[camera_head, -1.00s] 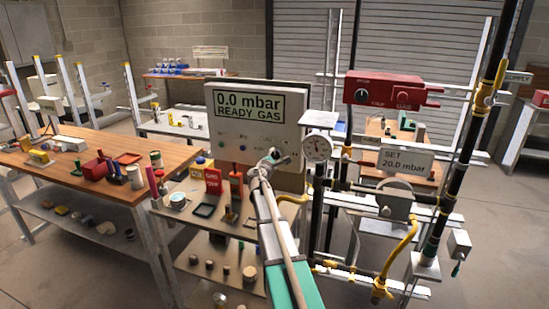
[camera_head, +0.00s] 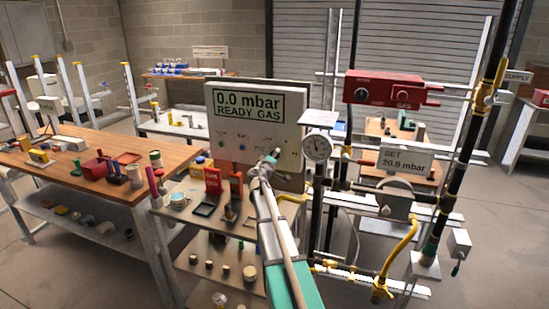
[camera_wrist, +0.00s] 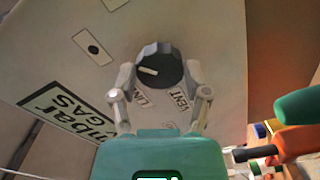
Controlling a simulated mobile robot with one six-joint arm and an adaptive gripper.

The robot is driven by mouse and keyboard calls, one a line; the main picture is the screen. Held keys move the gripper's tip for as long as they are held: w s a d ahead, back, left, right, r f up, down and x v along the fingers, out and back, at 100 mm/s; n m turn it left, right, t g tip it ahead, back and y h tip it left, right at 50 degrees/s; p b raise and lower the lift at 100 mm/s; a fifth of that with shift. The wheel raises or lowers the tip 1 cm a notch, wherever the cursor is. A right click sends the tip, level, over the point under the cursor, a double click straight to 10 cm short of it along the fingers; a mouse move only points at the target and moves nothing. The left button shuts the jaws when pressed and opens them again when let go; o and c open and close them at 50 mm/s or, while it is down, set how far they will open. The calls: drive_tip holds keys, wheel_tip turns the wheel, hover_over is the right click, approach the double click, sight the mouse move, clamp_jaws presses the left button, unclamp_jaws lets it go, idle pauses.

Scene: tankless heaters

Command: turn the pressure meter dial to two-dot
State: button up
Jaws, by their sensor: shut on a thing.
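The pressure meter (camera_head: 255,118) is a pale box whose display reads "0.0 mbar READY GAS". In the wrist view its face (camera_wrist: 190,35) is turned over, with labels "VENT" and another partly hidden word. A dark round dial (camera_wrist: 158,66) with a white pointer bar sits between my fingers. My gripper (camera_wrist: 160,76) is shut on the dial, one finger on each side. In the head view my gripper (camera_head: 266,166) reaches the lower right of the meter's face and hides the dial. A pale plate with one dark dot (camera_wrist: 92,48) is on the face.
A round gauge (camera_head: 317,147) on a black pipe stands just right of my gripper. A red box (camera_head: 392,90) and a sign "SET 20.0 mbar" (camera_head: 405,160) are further right. Shelves with small parts and red holders (camera_head: 213,181) lie below left.

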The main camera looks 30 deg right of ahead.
drive_tip(key=m, duration=0.3)
drive_tip(key=shift+m, duration=0.4)
idle(0.3)
drive_tip(key=o, duration=1.1)
drive_tip(key=shift+o, duration=0.2)
drive_tip(key=v, duration=1.2)
drive_tip(key=shift+f, duration=0.1)
